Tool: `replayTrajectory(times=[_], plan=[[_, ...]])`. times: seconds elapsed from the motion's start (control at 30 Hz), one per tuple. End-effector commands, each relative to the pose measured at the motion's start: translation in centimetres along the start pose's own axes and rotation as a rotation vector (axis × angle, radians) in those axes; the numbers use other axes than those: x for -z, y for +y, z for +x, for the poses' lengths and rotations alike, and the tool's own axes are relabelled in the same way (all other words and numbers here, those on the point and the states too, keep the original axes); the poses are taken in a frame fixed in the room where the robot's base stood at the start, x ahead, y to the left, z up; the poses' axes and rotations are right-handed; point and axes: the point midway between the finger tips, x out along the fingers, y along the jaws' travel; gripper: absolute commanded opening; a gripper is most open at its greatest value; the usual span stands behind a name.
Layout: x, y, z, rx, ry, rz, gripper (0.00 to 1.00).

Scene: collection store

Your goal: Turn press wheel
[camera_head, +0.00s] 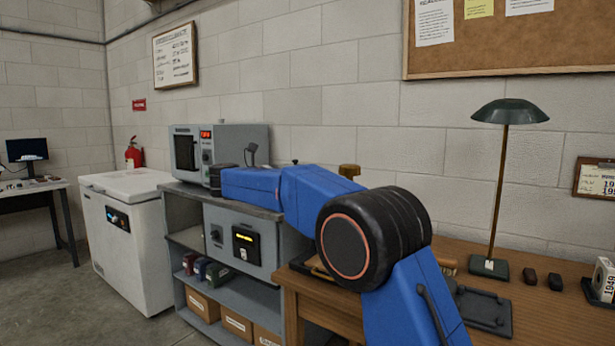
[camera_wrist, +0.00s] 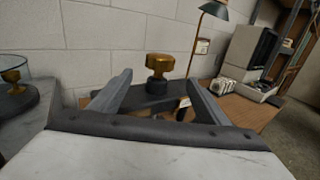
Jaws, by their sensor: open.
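In the picture the brass piece sits between and beyond the fingertips. Nothing is held, and I see no contact with the brass. The gripper is not clearly visible in the head view.
The press stands at the left of a wooden desk (camera_head: 545,300) against a block wall. A green lamp (camera_head: 510,112) and small dark items are farther right. A grey shelf unit (camera_head: 240,285) with an oven-like device (camera_head: 232,150) stands left. A glass-covered stand (camera_wrist: 12,75) is left in the wrist view.

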Motion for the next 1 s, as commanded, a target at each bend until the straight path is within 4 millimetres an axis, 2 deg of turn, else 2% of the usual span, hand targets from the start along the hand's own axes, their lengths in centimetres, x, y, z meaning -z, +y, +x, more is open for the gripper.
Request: replayTrajectory(times=[0.43, 0.57, 0.67, 0.8, 1.0], plan=[[0.0, 0.2, 0.3, 0.001, 0.0, 0.0, 0.7], [-0.8, 0.2, 1.1, -0.024, -0.012, -0.013, 0.7], [-2.7, 0.4, 2.8, -0.088, -0.051, -0.051, 0.7], [-6.7, 0.7, 5.9, -0.232, -0.155, -0.157, 0.7], [-11.5, 0.5, 8.4, -0.436, -0.351, -0.368, 0.7]])
